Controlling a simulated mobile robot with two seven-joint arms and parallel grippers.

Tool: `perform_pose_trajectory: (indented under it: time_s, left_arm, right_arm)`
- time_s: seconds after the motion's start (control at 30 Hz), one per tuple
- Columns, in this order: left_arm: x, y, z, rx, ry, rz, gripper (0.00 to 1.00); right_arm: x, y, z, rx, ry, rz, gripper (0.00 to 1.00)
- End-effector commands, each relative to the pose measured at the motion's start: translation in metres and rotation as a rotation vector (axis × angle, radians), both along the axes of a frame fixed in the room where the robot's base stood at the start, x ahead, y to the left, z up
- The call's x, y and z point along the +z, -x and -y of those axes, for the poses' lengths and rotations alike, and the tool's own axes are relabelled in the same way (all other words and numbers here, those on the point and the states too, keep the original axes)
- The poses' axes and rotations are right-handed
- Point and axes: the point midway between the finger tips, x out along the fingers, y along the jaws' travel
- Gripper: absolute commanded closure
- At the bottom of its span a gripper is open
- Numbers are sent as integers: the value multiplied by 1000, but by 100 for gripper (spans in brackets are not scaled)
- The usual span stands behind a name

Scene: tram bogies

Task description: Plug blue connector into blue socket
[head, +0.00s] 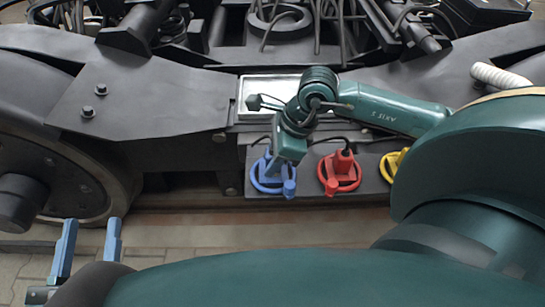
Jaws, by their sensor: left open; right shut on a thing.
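The blue socket (258,184) shows as a blue ring on the dark panel at centre, with blue parts inside and below it. My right gripper (288,180) points down over it from above, its wrist covering the upper right of the ring. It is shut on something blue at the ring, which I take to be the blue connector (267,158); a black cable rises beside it. The gripper hides most of the connector, so I cannot tell whether it is seated. My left gripper (89,245) is open and empty at the lower left, well away from the socket.
A red connector with its ring (341,176) sits right of the blue one, and a yellow one (394,162) is partly hidden by my arm. A pale-framed recess (245,98) lies above. A large wheel (60,175) stands at left. Paved floor (190,243) is clear in front.

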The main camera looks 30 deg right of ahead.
Motion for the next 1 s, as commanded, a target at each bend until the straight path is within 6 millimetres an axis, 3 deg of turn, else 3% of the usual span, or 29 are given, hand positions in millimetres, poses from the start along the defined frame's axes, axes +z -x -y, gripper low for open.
perform_pose_trajectory:
  time_s: [0.87,0.9,1.0]
  left_arm:
    - [-15,0,1,-2,-2,-10,56]
    - [-14,0,1,-2,-2,-10,56]
    - [-13,0,1,-2,-1,-11,56]
  right_arm:
    - [-11,0,0,0,0,0,89]
    - [-10,0,0,0,0,0,68]
    - [-10,0,0,0,0,0,60]
